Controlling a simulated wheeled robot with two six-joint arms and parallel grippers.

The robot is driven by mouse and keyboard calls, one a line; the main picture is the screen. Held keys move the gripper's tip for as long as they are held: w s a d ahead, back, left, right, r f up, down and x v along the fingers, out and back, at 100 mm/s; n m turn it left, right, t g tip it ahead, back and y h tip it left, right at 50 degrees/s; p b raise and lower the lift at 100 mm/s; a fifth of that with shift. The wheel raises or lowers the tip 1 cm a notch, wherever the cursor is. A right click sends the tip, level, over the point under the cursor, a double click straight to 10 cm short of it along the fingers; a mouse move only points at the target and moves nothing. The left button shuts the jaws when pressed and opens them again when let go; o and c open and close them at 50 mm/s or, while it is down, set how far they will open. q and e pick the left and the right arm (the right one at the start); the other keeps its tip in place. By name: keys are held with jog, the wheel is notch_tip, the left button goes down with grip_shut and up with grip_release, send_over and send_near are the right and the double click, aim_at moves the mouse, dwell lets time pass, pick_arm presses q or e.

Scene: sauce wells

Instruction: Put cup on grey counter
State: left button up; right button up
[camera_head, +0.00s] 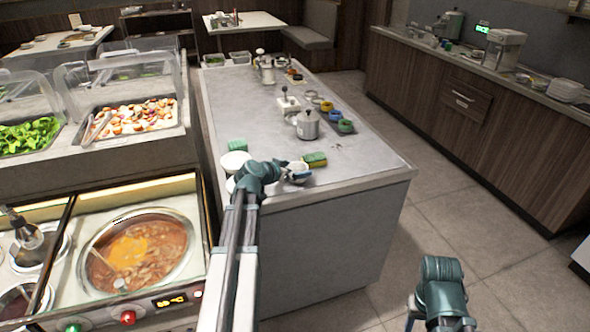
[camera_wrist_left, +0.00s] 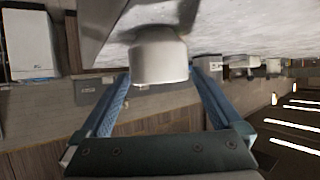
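The white cup (camera_head: 297,167) is at the near edge of the grey counter (camera_head: 365,155), beside a green and yellow sponge. My left gripper (camera_head: 297,177) is at the cup. In the left wrist view, which looks upside down, the cup (camera_wrist_left: 159,63) sits between the two blue fingertips of my left gripper (camera_wrist_left: 160,70), with a dark shadow where it meets the counter (camera_wrist_left: 230,30). The fingertips lie close along both sides; whether they press on it I cannot tell. My right gripper (camera_head: 440,312) is low at the lower right, away from the counter, its fingers partly cut off.
White bowls (camera_head: 235,162) stand left of the cup, partly behind my left arm. The sponge (camera_head: 314,159) is just behind the cup. A metal pot (camera_head: 307,126) and several small coloured cups stand farther back. A soup pot (camera_head: 137,254) is in the station at left. The counter's right front is clear.

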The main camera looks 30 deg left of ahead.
pick_arm(q)
jog(key=shift+r, duration=0.1)
jog(key=shift+s+r+p, duration=0.25)
jog(key=shift+r+p, duration=0.05)
jog(key=shift+p, duration=0.1)
jog(key=p+v, duration=0.4)
jog(key=v, duration=0.7)
jog(key=shift+s+p, duration=0.15)
jog(key=shift+p, duration=0.2)
